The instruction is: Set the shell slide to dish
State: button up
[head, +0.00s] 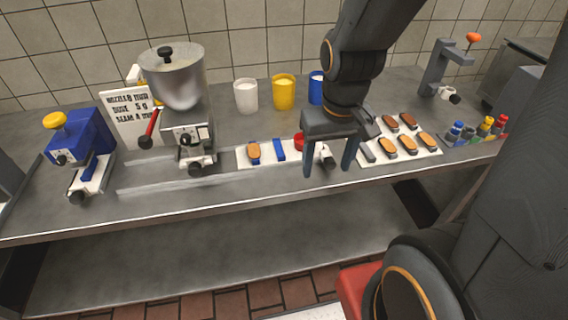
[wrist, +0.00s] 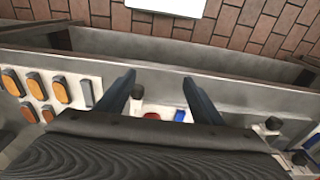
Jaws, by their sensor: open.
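A white strip (head: 267,154) on the counter carries a tan shell (head: 254,153), a blue bar (head: 279,150) and a red round piece (head: 299,140). A small white slide with a dark knob (head: 328,162) stands at its right end, partly hidden by my gripper. My gripper (head: 326,173) points down there, open and empty, with the knob between its fingers in the head view. In the wrist view the knob (wrist: 137,91) is close to the left finger of my gripper (wrist: 160,78); the red piece (wrist: 151,116) and blue bar (wrist: 180,115) lie behind. Contact cannot be told.
A tray (head: 436,153) of several shells lies right of my gripper. Cups (head: 246,97) stand behind. A steel hopper (head: 175,77) and a blue unit (head: 80,140) are at left; small bottles (head: 456,132) at right. The counter's front edge is close.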

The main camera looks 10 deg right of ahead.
aim_at(276, 151)
jog(key=u, duration=0.25)
jog(key=k, duration=1)
jog(key=z, duration=0.25)
